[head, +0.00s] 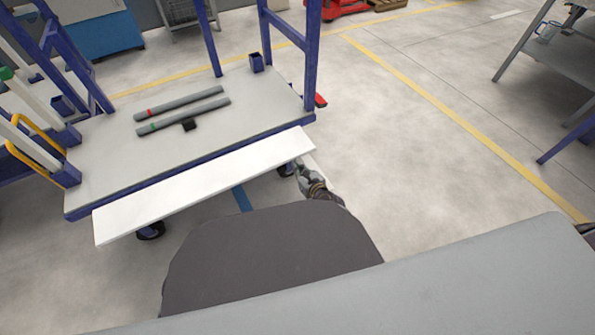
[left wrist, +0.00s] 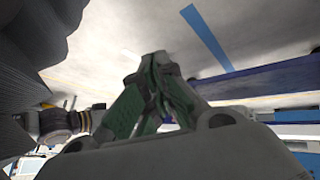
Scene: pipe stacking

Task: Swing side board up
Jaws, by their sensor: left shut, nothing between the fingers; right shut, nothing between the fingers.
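The white side board (head: 200,187) runs along the near long edge of the cart (head: 105,165) in the head view. It lies out from the edge at a slant; its exact angle is unclear. My right gripper (head: 299,166) is at the board's right end, near its underside, shut and empty. The board partly hides its fingertips, and I cannot tell whether they touch it. My left gripper (left wrist: 157,62) shows in the left wrist view with its green-sided fingers together and nothing between them. It is not visible in the head view.
Two grey pipes, one with a red band (head: 180,104) and one with a green band (head: 183,116), lie on the cart bed. Blue posts (head: 312,55) rise at its corners. Grey shelving (head: 560,60) stands at right. Open floor lies between.

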